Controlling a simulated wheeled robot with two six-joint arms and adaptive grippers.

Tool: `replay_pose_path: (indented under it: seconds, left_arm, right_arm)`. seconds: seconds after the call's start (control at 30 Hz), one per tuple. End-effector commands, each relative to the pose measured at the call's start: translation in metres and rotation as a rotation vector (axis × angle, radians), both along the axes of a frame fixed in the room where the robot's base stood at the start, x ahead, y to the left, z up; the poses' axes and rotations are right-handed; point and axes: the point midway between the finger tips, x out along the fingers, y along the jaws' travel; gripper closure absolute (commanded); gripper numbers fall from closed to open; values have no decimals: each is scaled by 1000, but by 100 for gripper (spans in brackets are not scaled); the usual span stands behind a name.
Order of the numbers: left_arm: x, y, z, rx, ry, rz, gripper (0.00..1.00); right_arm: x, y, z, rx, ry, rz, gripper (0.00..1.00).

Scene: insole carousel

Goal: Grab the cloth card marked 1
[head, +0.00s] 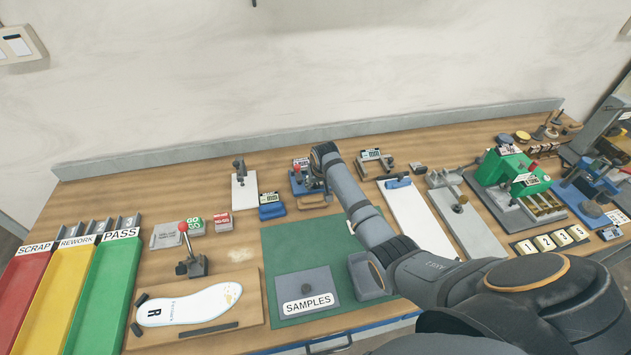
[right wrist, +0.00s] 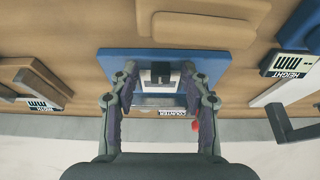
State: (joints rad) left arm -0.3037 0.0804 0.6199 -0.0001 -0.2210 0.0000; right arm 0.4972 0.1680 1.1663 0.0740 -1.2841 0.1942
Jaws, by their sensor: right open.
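The card marked 1 (head: 525,247) is the leftmost in a row of pale numbered cards on a dark strip at the right of the bench in the head view. It lies flat, and the right wrist view does not show it. My right gripper (right wrist: 160,70) is open and empty, with its fingers apart over a blue counter device (right wrist: 108,63). In the head view my right arm reaches up and left to that device (head: 300,186), well left of the cards. My left gripper is not in view.
A green press (head: 515,170) stands behind the cards, with a blue clamp device (head: 590,185) to their right. A white board (head: 415,215) and a grey fixture (head: 455,205) lie between my right wrist and the cards. A grey ledge (head: 200,152) runs along the wall.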

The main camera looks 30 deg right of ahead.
Motion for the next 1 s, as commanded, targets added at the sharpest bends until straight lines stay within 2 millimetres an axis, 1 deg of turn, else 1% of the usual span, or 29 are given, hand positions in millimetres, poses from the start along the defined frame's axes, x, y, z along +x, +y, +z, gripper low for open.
replay_pose_path:
  seconds: [0.07, 0.17, 0.2, 0.5, 0.53, 0.83, 0.93, 1.0]
  left_arm:
    - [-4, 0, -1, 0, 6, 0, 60]
    - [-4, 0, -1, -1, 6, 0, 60]
    - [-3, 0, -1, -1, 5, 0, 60]
    - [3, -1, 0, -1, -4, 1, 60]
    - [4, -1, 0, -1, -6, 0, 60]
    - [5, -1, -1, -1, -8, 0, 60]
    - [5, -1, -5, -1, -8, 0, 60]
    - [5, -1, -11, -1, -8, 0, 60]
  right_arm:
    - [1, 0, 0, -1, -2, 0, 53]
    - [1, 0, 0, -1, -2, 0, 53]
    - [1, 0, 0, -1, -2, 0, 54]
    - [1, 0, 0, 0, -1, 0, 95]
    - [1, 0, 0, 0, -1, 0, 96]
    - [1, 0, 1, 0, -1, 0, 97]
    - [2, 0, 8, 0, -5, 0, 97]
    - [2, 0, 18, -1, -6, 0, 97]
